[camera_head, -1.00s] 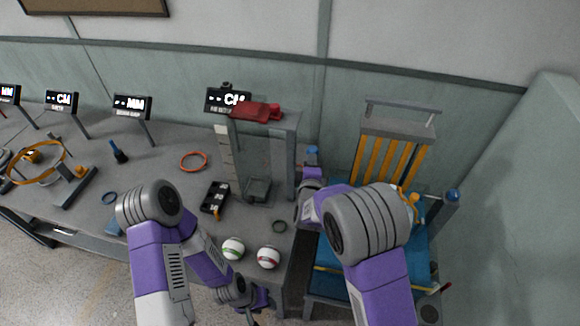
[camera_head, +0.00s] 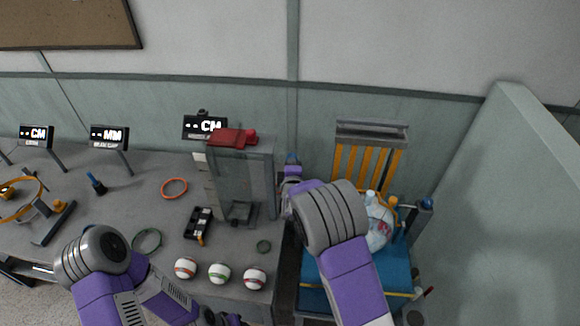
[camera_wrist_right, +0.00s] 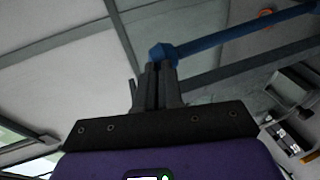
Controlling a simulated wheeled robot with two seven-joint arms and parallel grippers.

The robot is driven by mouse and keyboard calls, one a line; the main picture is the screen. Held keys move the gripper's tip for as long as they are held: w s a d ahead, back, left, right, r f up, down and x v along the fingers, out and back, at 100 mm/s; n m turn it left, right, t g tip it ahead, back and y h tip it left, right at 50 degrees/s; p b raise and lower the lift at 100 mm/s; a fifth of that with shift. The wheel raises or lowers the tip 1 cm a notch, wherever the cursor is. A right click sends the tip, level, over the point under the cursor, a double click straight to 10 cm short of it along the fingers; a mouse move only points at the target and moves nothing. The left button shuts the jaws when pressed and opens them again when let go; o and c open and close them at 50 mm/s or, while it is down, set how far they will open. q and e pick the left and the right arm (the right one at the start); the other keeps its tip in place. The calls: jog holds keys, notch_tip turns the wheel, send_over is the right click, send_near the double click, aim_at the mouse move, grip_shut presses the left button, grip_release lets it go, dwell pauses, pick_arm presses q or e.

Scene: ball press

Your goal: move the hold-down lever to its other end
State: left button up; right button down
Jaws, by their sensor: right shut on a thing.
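The blue lever (camera_wrist_right: 240,34) shows in the right wrist view as a blue rod with a rounded blue end, running up to the right. My right gripper (camera_wrist_right: 158,72) is shut on its blue end. In the head view, a small blue tip (camera_head: 292,158) shows just above my right gripper (camera_head: 291,174), between the glass-fronted press (camera_head: 240,180) and the slatted machine (camera_head: 345,165). My right arm hides the rest of the lever there. My left gripper (camera_head: 228,319) is at the bottom edge of the head view, mostly cut off.
A black tray (camera_head: 198,223) stands beside the press. A second blue knob (camera_head: 427,203) tops a post right of the slatted machine. A wall panel bounds the right.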

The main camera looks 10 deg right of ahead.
jog(key=shift+w+d+r, duration=0.15)
jog(key=shift+d+r, duration=0.2)
jog(key=shift+r, duration=0.05)
pick_arm(q)
jog(key=shift+w+f, duration=0.1)
jog(key=shift+w, duration=0.2)
pick_arm(e)
jog(key=v, duration=0.7)
jog(key=shift+s+a+f, duration=0.3)
jog(key=shift+s+a, duration=0.05)
jog(key=shift+s, duration=0.1)
